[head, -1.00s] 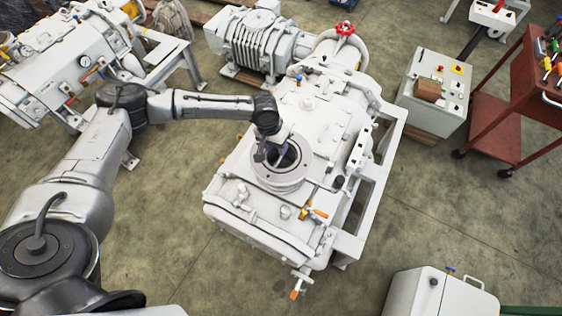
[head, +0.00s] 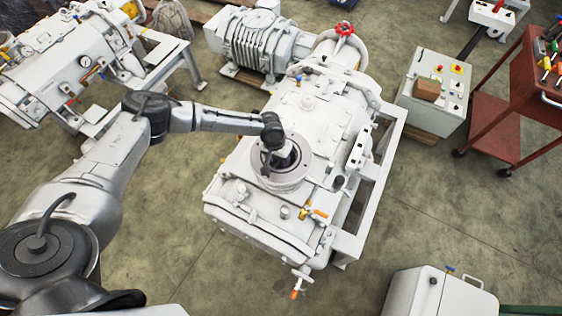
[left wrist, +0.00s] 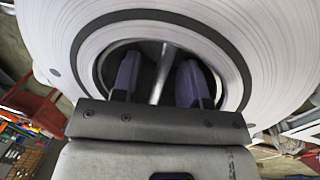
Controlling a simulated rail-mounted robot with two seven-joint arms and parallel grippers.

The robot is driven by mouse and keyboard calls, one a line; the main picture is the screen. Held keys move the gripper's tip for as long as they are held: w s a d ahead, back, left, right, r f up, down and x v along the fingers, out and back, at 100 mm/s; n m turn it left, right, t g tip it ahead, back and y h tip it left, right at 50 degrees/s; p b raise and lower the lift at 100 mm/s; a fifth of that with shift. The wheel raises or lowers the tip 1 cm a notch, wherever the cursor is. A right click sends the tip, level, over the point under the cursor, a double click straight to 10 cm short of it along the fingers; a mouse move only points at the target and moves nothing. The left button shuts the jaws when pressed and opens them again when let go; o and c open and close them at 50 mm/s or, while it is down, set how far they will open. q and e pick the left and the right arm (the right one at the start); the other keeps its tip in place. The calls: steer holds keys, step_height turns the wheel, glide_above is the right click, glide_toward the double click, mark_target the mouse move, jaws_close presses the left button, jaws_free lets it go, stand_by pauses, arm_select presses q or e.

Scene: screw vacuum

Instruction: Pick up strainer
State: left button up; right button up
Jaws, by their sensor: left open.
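The strainer sits inside the round opening of the white flange (head: 297,178) on top of the vacuum pump. Only a thin pale bar (left wrist: 160,75), which looks like its handle, shows in the left wrist view; the rest is hidden in the dark opening. My left gripper (head: 270,163) points down into the opening. In the left wrist view its two dark purple fingers (left wrist: 160,84) are open, one on each side of the bar. I cannot tell whether they touch it. My right gripper is not in view.
The white pump body (head: 310,115) surrounds the flange, with valves and orange handles (head: 319,213) in front. A red cart (head: 500,110) with tools and a control box (head: 435,90) stand at the right. Bare floor (head: 450,200) lies right of the pump.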

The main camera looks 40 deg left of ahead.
arm_select(q)
steer(key=shift+c, duration=0.4)
jaws_close()
steer(key=shift+r, duration=0.1)
